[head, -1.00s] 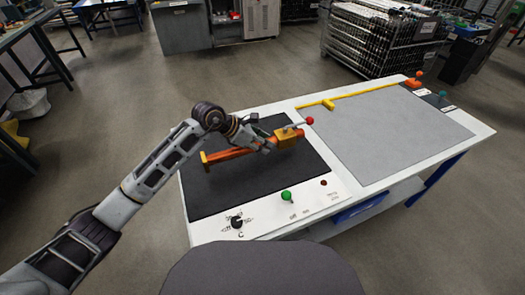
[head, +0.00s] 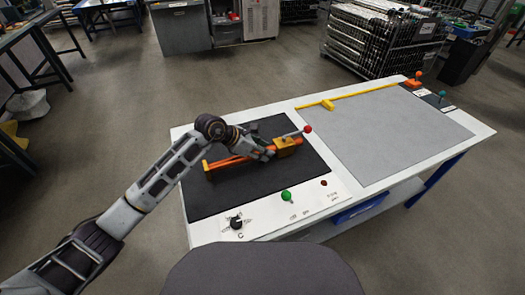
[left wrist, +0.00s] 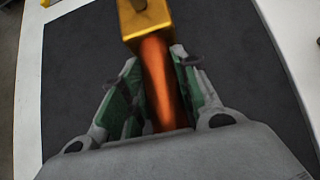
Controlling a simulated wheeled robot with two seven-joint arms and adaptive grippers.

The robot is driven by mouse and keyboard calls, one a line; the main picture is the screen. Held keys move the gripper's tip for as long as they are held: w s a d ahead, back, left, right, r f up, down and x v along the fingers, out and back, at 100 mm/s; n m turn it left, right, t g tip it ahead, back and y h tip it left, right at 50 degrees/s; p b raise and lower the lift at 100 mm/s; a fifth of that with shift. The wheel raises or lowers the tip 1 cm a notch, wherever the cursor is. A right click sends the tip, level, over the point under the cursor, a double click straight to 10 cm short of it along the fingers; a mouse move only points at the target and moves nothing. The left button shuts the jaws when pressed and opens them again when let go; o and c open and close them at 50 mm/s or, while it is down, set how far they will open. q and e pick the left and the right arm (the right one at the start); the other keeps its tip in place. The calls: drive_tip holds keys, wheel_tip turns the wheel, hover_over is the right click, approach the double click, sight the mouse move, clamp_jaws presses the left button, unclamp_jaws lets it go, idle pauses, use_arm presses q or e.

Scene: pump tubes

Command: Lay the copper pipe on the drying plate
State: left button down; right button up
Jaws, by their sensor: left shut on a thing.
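The copper pipe (head: 228,161) is a straight orange tube with a yellow end at the left and a yellow block (head: 285,142) at the right, from which a lever with a red ball sticks out. It is over the dark drying plate (head: 230,194), very low; I cannot tell whether it touches. My left gripper (head: 268,153) is shut on the pipe close to the yellow block. In the left wrist view the pipe (left wrist: 157,75) runs between the two green-padded fingers, with the block just beyond them. My right gripper is not in view.
The white table (head: 478,136) also carries a wide grey mat (head: 400,135) edged by a yellow bar (head: 360,94). A green knob (head: 286,196) and a black dial (head: 236,222) are at the dark plate's near edge. The plate's front part is clear.

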use_arm(q)
drive_tip(key=c, duration=1.1)
unclamp_jaws()
drive_tip(key=shift+f, duration=0.1)
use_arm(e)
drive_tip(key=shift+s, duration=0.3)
use_arm(q)
drive_tip(key=shift+s+a+r, duration=0.2)
drive_tip(key=shift+a+r, duration=0.25)
drive_tip(key=shift+r, duration=0.1)
drive_tip(key=p+v, duration=0.1)
drive_tip(key=v, duration=0.9)
drive_tip(key=shift+r, duration=0.15)
drive_tip(key=shift+s+a+r, duration=0.1)
drive_tip(key=shift+a+r, duration=0.05)
drive_tip(key=shift+a, duration=0.05)
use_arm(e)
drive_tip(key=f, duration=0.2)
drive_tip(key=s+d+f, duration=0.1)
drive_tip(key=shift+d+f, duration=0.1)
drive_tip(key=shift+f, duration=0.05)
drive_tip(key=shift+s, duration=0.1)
